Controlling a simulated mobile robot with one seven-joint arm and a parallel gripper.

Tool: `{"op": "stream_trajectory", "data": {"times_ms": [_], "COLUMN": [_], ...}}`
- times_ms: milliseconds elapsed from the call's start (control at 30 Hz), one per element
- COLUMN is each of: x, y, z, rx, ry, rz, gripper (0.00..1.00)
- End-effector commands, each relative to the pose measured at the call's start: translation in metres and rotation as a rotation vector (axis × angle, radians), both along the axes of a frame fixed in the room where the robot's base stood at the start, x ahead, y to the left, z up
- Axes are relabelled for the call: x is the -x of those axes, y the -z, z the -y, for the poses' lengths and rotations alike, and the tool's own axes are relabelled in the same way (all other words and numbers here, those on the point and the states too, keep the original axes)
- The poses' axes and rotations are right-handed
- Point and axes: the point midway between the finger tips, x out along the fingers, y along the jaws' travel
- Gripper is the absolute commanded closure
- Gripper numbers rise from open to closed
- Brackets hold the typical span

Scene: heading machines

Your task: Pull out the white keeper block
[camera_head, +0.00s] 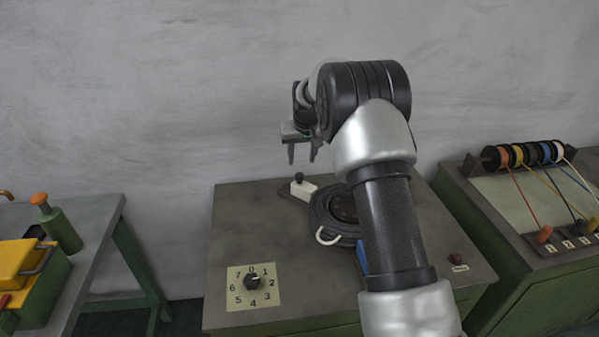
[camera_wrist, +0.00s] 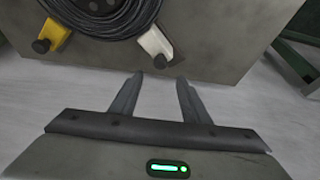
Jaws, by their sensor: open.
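The white keeper block (camera_head: 301,187) sits on the grey bench top at the back, just left of a black wire coil. It has a dark knob on top. In the wrist view the white block (camera_wrist: 155,42) lies beside the coil near the bench's edge, just past my fingertips. My gripper (camera_head: 303,153) is open and empty above the block in the head view. In the wrist view my gripper (camera_wrist: 158,84) has its two fingers apart with nothing between them.
The wire coil (camera_head: 322,217) lies right of the block, partly behind my arm. A yellow block (camera_wrist: 52,33) with a dark knob sits on the coil's other side. A numbered dial (camera_head: 253,283) and a red button (camera_head: 455,258) are on the bench. The wall stands close behind.

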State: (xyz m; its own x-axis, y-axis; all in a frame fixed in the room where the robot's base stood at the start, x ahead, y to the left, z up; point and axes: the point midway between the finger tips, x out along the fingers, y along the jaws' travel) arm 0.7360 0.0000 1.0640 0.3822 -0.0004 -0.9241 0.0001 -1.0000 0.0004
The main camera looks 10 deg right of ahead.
Motion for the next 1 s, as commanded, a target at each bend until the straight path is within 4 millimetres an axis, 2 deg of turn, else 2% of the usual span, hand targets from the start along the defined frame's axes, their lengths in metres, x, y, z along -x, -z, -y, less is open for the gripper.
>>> {"op": "stream_trajectory", "data": {"times_ms": [33, 200, 433, 600, 867, 900, 1000], "x": [-0.004, -0.018, -0.032, -0.036, -0.037, -0.037, -0.037], "y": [0.012, 0.045, 0.078, 0.087, 0.089, 0.089, 0.089], "z": [0.000, 0.000, 0.000, 0.000, 0.000, 0.000, 0.000], "rx": [0.000, 0.000, 0.000, 0.000, 0.000, 0.000, 0.000], "ry": [0.000, 0.000, 0.000, 0.000, 0.000, 0.000, 0.000], "rz": [-0.003, -0.002, -0.001, 0.001, 0.001, 0.001, 0.001], "gripper": [0.57, 0.57, 0.57, 0.57, 0.57, 0.59, 0.76]}}
